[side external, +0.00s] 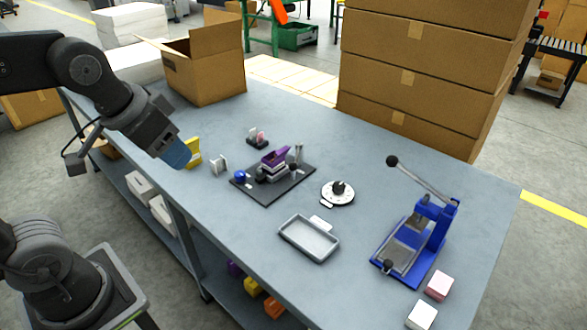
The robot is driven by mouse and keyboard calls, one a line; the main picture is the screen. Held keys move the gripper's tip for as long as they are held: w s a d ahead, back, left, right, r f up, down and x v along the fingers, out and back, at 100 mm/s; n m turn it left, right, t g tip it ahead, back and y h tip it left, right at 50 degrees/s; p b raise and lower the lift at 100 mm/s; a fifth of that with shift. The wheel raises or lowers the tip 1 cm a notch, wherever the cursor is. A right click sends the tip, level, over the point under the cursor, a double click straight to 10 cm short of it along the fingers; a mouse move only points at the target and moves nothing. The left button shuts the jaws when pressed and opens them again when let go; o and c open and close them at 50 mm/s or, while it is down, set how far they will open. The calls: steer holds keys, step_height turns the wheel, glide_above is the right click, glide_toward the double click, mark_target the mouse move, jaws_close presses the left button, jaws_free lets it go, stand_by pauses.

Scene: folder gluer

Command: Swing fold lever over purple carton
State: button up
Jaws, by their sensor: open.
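The purple carton (275,156) sits in a small fixture with a dark base plate (272,192), near the middle of the table. Grey metal parts stand around the carton, with an upright grey post (298,154) at its right. A blue knob (240,174) shows at the plate's left. I cannot tell which of these small parts is the fold lever. My gripper (178,155) hangs open above the table's left part, to the left of the fixture and apart from it. Its fingers are hard to make out, and I see nothing held.
A yellow piece (194,153) and a small pale piece (218,165) stand between gripper and fixture. A round dial (338,193), a grey tray (309,239) and a blue lever press (418,240) lie rightward. An open cardboard box (205,75) stands behind.

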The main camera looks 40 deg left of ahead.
steer(key=w+r+g, duration=0.2)
steer(key=w, duration=0.7)
steer(key=n+g, duration=0.2)
steer(key=g, duration=0.1)
glide_above(293, 170)
step_height(293, 170, down, 12)
steer(key=f, duration=1.3)
steer(key=shift+w+a+f, duration=0.35)
steer(key=shift+w, duration=0.05)
steer(key=shift+c, duration=0.4)
jaws_close()
